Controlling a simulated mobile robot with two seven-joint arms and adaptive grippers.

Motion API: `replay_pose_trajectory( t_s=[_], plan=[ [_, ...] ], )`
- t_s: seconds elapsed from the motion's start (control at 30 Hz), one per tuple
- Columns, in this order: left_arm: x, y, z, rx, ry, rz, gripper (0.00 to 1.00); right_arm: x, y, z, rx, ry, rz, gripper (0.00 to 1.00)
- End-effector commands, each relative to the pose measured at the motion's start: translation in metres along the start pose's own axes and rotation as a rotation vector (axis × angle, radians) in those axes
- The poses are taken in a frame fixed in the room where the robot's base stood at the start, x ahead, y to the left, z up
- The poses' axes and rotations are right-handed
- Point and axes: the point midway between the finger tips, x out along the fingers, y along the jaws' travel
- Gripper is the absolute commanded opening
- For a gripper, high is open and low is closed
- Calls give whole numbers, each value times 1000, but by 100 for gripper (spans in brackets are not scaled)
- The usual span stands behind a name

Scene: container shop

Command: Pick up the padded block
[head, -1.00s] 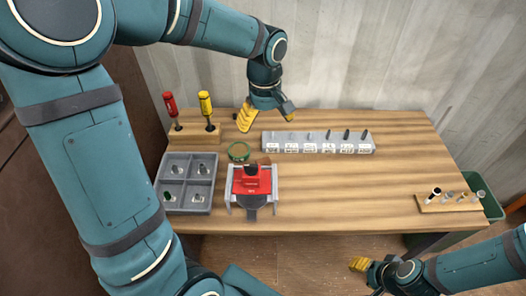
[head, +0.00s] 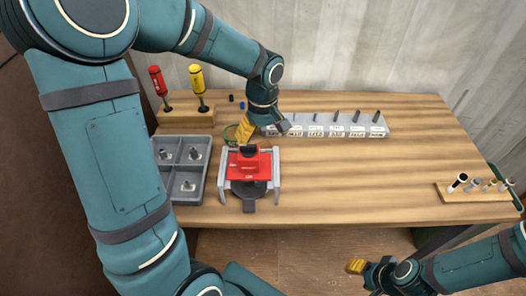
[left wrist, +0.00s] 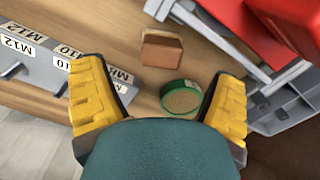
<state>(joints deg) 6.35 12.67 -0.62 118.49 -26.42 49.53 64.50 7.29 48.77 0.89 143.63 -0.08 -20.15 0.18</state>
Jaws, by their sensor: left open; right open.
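The padded block, a small reddish-brown block with a lighter tan layer (left wrist: 161,50), lies on the wooden table in the left wrist view. It sits beyond my left fingertips, roughly centred between them. In the head view I cannot make it out; my left gripper (head: 251,130) covers that spot behind the red fixture. My left gripper also shows in the left wrist view (left wrist: 160,95), its yellow fingers spread with nothing held. My right gripper (head: 357,268) is low in front of the table, away from the block, and open.
A round green tin (left wrist: 181,97) lies close to the block. The red fixture in a grey frame (head: 249,165) stands just in front. A labelled grey rack (head: 330,126), a grey compartment tray (head: 208,160) and a screwdriver stand (head: 186,120) surround the area. The table's right-middle is clear.

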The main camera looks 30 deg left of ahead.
Motion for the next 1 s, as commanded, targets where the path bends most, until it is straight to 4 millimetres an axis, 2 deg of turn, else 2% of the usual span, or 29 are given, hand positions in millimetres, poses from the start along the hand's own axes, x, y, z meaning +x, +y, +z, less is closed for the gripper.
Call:
replay_pose_trajectory(
  t_s=[0.23, 0.5, 0.77, 0.8, 0.87, 0.9, 1.0],
  plan=[
    [14, 0, -2, -1, 0, 0, 87, 4, 2, 0, 0, 2, 0, 47],
    [52, -1, -4, 0, -1, -1, 87, 16, 6, -2, -1, 8, 0, 47],
    [56, -1, -4, 0, 0, 2, 87, 15, 6, -2, -1, 9, 0, 47],
    [56, -1, -4, 0, 0, 2, 83, 15, 6, -2, -1, 9, 0, 47],
    [56, -1, -4, 0, 0, 2, 62, 15, 6, -2, -1, 9, 0, 47],
    [56, -1, -4, 0, 0, 2, 48, 15, 6, -2, -1, 9, 0, 47],
    [56, -1, -5, 0, 0, 1, 14, 15, 6, -2, -1, 9, 0, 47]
  ],
)
